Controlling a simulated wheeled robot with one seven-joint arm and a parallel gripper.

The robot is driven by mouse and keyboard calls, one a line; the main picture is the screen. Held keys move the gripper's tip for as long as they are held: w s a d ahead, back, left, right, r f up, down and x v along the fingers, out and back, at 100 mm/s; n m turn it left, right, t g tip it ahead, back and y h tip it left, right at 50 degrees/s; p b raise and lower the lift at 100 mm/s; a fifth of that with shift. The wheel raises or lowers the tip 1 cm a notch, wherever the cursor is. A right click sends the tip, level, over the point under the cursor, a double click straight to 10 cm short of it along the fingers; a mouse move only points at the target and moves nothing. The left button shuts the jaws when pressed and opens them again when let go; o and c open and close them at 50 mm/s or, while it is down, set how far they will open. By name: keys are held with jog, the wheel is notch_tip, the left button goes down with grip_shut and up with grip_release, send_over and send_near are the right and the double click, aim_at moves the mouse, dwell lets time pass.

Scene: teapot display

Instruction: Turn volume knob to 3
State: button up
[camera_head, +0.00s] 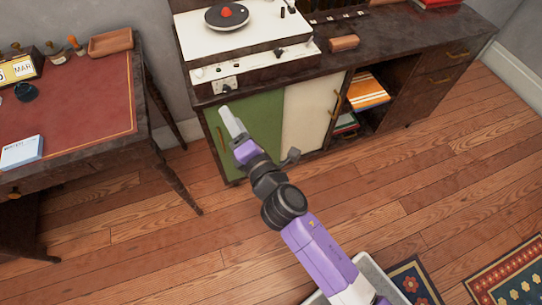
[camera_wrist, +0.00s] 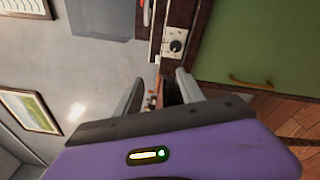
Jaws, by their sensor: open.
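A small dark knob on a pale square plate (camera_head: 225,85) sits at the lower left of the record player's front. In the wrist view the same dark knob (camera_wrist: 175,46) shows on its white plate, just beyond the tip of the right finger. Its markings are too small to read. My gripper (camera_head: 229,115) is open and empty in front of the cabinet, its tips just below the knob in the head view. In the wrist view its two fingers (camera_wrist: 159,82) stand apart, with the knob beyond them and not touched.
The record player (camera_head: 250,35) stands on a dark cabinet (camera_head: 385,40) with a green door (camera_head: 255,125) and a cream door (camera_head: 310,112). A desk with a red top (camera_head: 70,110) is at the left. The wooden floor between desk and cabinet is clear.

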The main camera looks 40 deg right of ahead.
jog(key=s+r+m+p, duration=0.2)
jog(key=s+r+m, duration=0.1)
jog(key=s+m, duration=0.4)
jog(key=s+a+r+m+y+p, duration=0.1)
jog(key=s+r+m+p, duration=0.2)
jog(key=s+m, duration=0.5)
jog(key=shift+s+a+r+y, duration=0.25)
jog(key=shift+s+r, duration=0.2)
jog(key=shift+s, duration=0.7)
